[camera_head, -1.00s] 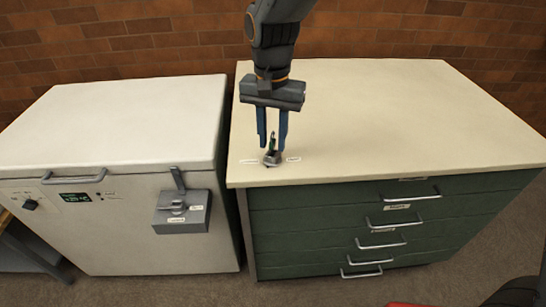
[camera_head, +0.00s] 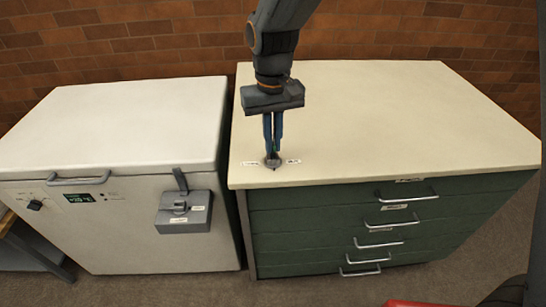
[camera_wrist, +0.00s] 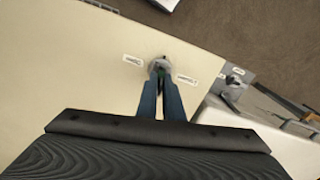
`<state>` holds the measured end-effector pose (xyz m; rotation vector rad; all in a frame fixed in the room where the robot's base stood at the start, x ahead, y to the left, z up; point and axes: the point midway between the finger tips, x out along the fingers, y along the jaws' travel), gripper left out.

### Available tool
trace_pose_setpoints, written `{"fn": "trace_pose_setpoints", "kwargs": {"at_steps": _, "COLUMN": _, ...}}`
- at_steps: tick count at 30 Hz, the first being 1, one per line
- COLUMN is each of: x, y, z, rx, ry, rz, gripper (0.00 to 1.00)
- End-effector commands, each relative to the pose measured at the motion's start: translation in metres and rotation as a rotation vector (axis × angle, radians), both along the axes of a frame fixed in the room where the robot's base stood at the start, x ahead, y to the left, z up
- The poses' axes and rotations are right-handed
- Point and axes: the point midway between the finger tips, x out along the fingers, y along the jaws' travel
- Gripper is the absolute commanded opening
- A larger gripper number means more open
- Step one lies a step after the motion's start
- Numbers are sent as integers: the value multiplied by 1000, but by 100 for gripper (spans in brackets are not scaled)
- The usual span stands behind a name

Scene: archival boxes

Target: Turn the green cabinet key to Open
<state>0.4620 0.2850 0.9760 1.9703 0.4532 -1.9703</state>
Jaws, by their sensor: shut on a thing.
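The green cabinet (camera_head: 310,222) has a cream top with a round metal key lock (camera_head: 273,163) near its front left corner. A small label lies on each side of the lock, too small to read. My gripper (camera_head: 273,152) points down over the lock, its blue fingers shut on the green key (camera_head: 274,153), of which only a sliver shows between them. In the wrist view the fingers (camera_wrist: 160,72) meet at the lock between the two labels. The key's exact angle is hidden by the fingers.
A white chest freezer (camera_head: 130,120) stands to the left, with a grey latch box (camera_head: 184,212) on its front. The cabinet has several drawers with metal handles (camera_head: 402,224). The rest of the cream top (camera_head: 420,110) is clear.

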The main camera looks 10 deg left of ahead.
Motion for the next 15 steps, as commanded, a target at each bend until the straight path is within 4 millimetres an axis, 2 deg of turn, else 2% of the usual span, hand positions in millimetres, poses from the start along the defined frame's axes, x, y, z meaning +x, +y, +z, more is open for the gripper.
{"fn": "trace_pose_setpoints", "kwargs": {"at_steps": 10, "x": 0, "y": 0, "z": 0, "rx": 0, "ry": 0, "rz": 35, "gripper": 0}}
{"fn": "trace_pose_setpoints", "kwargs": {"at_steps": 15, "x": 0, "y": 0, "z": 1, "rx": 0, "ry": 0, "rz": 215, "gripper": 0}}
